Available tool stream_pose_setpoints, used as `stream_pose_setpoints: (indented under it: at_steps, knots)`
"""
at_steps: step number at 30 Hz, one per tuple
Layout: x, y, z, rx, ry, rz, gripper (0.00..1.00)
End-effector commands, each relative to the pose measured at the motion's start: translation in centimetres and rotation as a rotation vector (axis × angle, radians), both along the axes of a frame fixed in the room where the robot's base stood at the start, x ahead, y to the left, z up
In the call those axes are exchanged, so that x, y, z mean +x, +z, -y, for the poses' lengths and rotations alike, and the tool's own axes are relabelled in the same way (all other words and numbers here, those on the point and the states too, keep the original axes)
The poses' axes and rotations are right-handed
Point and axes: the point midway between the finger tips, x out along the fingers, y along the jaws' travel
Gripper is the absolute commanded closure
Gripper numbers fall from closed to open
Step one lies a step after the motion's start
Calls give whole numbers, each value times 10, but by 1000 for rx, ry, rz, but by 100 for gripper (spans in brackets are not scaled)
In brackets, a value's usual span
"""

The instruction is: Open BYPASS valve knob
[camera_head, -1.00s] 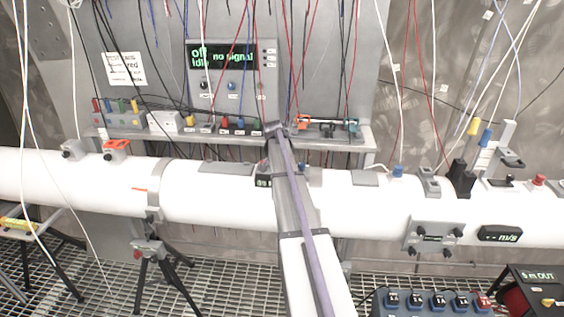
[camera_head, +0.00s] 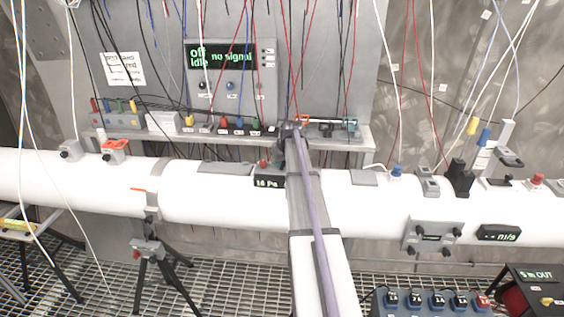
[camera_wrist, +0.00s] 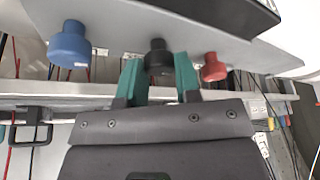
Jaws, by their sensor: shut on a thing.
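In the wrist view, a black knob (camera_wrist: 157,50) sits between the two green fingers of my gripper (camera_wrist: 159,68), which is shut on it. A blue knob (camera_wrist: 70,46) is left of it and a red knob (camera_wrist: 213,67) is just right, close to the right finger. All three stick out from a grey panel (camera_wrist: 115,22). I cannot read any BYPASS label.
A white pipe (camera_head: 230,195) runs across below the shelf. A pressure display (camera_head: 269,183) reading about 16 Pa is close left of my arm. A row of coloured plugs (camera_head: 222,125) stands on the shelf, and loose cables hang in front of the panel.

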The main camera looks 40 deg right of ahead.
Motion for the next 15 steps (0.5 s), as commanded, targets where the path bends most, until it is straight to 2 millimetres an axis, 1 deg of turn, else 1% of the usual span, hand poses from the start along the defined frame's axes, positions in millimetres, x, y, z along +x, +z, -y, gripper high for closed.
stream_pose_setpoints:
  at_steps: [7,15]
  knots:
    - [0,0,1,0,121,-1,93]
    - [0,0,1,0,172,-2,93]
